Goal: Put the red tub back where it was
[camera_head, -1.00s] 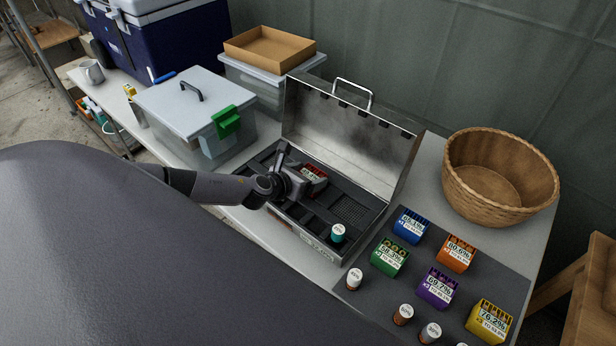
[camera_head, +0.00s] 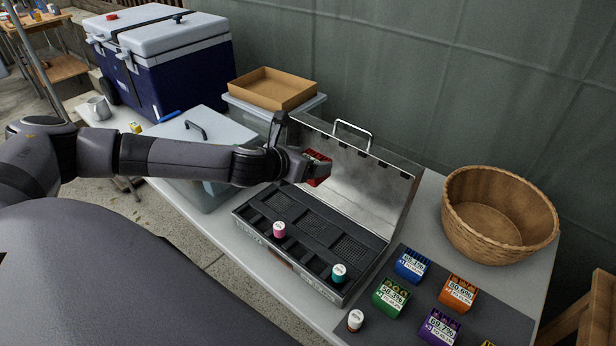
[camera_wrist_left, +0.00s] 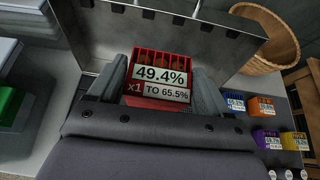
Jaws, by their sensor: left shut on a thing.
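My left gripper (camera_head: 302,168) is shut on the red tub (camera_head: 319,167) and holds it up in front of the open lid of the metal case (camera_head: 340,292). In the left wrist view the red tub (camera_wrist_left: 160,75) sits between the two fingers, its label reading 49.4% and "x1 to 65.5%". The case lies open on the table, its dark compartmented tray in view below the tub. A pink-capped vial (camera_head: 279,230) and a teal-capped vial (camera_head: 339,273) stand in the tray. My right gripper is not in view.
Blue (camera_head: 411,266), orange (camera_head: 458,293), green (camera_head: 390,298) and purple (camera_head: 440,328) tubs stand on a dark mat right of the case. A wicker basket (camera_head: 500,240) is behind them. A lidded clear box (camera_head: 190,140) is left, under my arm.

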